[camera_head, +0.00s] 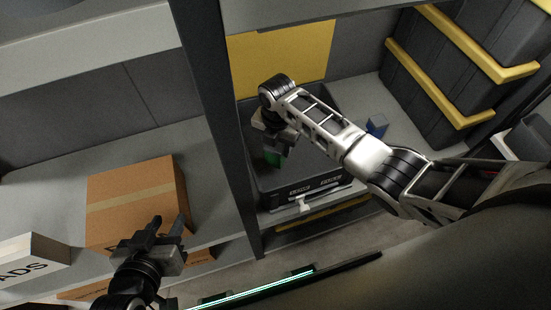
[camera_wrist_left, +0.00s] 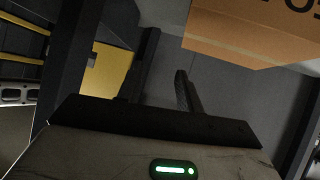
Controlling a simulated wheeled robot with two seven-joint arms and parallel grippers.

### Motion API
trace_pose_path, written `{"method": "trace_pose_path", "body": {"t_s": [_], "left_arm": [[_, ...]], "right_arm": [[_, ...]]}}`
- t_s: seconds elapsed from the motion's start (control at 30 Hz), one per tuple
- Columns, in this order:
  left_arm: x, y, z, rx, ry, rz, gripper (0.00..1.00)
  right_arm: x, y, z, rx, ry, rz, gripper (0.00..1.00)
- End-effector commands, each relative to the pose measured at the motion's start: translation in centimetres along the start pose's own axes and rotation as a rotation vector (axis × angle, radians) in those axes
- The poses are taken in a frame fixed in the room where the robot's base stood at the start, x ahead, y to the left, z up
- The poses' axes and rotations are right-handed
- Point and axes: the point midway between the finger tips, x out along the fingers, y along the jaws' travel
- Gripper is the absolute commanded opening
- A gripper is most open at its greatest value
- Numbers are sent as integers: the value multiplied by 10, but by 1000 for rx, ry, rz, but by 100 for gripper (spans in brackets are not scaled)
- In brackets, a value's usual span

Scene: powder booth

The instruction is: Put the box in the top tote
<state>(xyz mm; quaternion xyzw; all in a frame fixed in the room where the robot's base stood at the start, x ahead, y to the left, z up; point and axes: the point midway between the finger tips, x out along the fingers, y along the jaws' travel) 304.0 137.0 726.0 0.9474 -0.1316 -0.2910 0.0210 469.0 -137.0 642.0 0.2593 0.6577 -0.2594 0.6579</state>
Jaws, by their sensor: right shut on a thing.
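My right gripper (camera_head: 271,148) reaches over a dark grey tote (camera_head: 325,183) on the middle shelf. My left gripper (camera_head: 167,224) is open and empty, in front of a large brown cardboard box (camera_head: 130,195) on the left shelf. In the left wrist view its two fingers (camera_wrist_left: 168,75) stand apart with nothing between them.
A dark shelf post (camera_head: 215,110) stands between the cardboard box and the tote. A small blue box (camera_head: 377,124) sits right of the tote. Dark cases with yellow bars (camera_head: 440,85) stand at the upper right. A white box (camera_head: 32,258) is at the lower left.

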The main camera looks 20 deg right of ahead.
Motion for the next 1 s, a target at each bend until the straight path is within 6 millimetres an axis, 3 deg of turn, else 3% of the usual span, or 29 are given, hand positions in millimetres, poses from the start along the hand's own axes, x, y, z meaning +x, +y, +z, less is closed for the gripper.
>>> {"method": "trace_pose_path", "body": {"t_s": [0.27,0.5,0.93,0.97,1.0], "left_arm": [[6,1,7,-25,19,11,36],[16,0,20,-20,49,17,36],[13,1,13,-16,61,18,36],[13,1,13,-15,61,18,36],[13,1,13,-15,61,18,36]], "right_arm": [[12,6,5,1,0,1,20],[42,7,6,0,0,1,20],[44,6,6,0,0,-1,20],[44,6,6,0,0,-1,48],[44,6,6,0,0,-1,59]]}}
